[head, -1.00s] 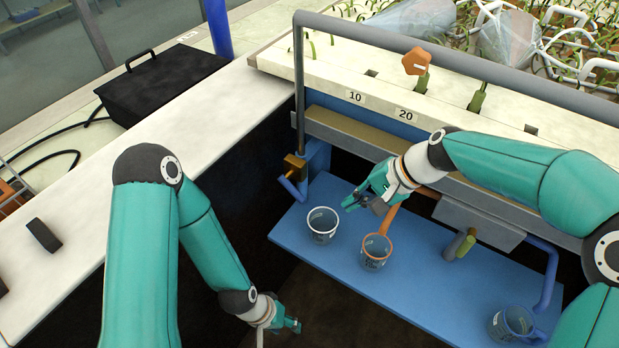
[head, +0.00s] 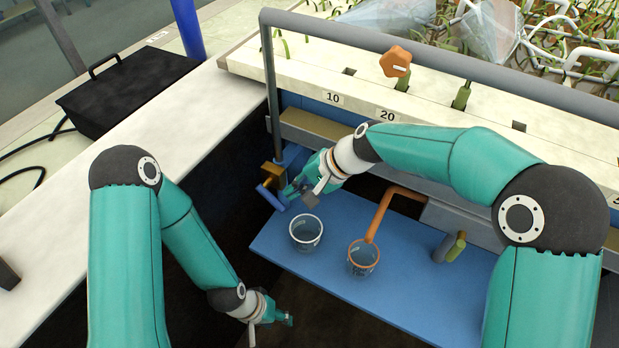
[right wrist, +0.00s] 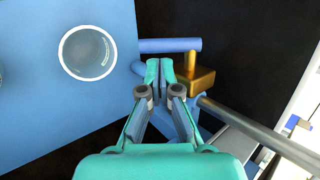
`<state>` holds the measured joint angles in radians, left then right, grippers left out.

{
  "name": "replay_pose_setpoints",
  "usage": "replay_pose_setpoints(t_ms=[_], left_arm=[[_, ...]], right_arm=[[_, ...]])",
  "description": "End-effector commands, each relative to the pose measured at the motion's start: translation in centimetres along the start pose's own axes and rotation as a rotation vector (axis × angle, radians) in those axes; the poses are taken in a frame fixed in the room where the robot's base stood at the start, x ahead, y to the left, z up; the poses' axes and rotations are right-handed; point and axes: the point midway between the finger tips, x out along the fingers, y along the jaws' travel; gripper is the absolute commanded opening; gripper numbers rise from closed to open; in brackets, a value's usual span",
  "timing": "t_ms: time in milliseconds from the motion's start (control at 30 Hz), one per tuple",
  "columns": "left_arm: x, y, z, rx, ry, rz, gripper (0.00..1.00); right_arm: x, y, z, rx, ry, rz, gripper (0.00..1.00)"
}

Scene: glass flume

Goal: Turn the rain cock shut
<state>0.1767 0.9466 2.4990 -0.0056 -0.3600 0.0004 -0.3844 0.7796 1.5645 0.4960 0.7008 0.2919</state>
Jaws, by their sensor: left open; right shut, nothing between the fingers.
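A brass cock (head: 272,174) with a blue bar-shaped handle (head: 270,197) sits at the foot of the grey upright pipe, at the left end of the blue shelf. I take it for the rain cock. In the right wrist view its brass body (right wrist: 201,80) is right of the fingertips and the blue bar (right wrist: 170,45) lies just beyond them. My right gripper (head: 289,194) is shut and empty, close beside the cock; it also shows in the right wrist view (right wrist: 160,72). I cannot tell whether it touches. My left gripper (head: 288,319) is open, low and away from the cock.
A clear cup with a white rim (head: 306,233) and one with an orange rim (head: 363,258) stand on the blue shelf (head: 310,272). An orange spout (head: 382,212) reaches over the second cup. The grey pipe (head: 272,100) rises beside the cock. An orange knob (head: 396,61) stands above.

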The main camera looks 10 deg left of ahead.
Motion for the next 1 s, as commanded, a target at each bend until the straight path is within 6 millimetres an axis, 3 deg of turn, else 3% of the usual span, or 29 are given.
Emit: replay_pose_setpoints(t_ms=[100, 300, 1000], left_arm=[[-0.1, 0.1, 0.0, 0.0, 0.0, 0.0, 0.47], [-0.2, 0.1, 0.0, 0.0, 0.0, 0.0, 0.47], [0.7, -0.3, 0.0, 0.0, 0.0, 0.0, 0.47]], right_arm=[[2.0, 0.0, 0.1, 0.0, -0.002, 0.002, 0.0], [3.7, 0.0, -0.1, 0.0, 0.002, 0.001, 0.0], [4.5, 0.1, -0.4, -0.003, 0.0, 0.0, 0.0]])
